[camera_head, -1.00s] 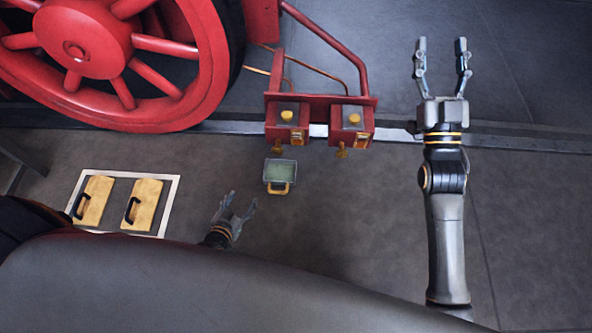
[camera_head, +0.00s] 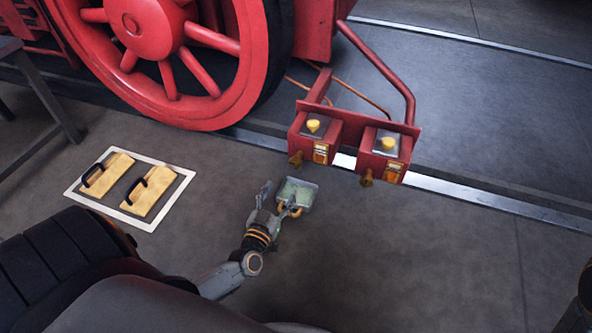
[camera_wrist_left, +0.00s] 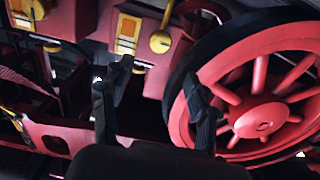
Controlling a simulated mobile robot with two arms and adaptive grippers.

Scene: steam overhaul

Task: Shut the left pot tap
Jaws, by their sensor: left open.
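Two red pots hang on a red bracket in the head view. The left pot (camera_head: 314,137) has a brass tap (camera_head: 296,159) low on its front and a yellow knob on top. The right pot (camera_head: 387,155) has a similar tap (camera_head: 367,178). I cannot tell how far either tap is turned. My left gripper (camera_head: 283,198) is open and empty, below the left pot in the picture. In the left wrist view, its fingers (camera_wrist_left: 158,72) are apart, with a round brass part (camera_wrist_left: 160,42) beyond them, likely the left pot's tap. My right gripper is out of view.
A red spoked wheel (camera_head: 172,50) stands left of the pots, beside a rail (camera_head: 470,197). Two yellow blocks with black handles lie on a white-edged mat (camera_head: 75,190).

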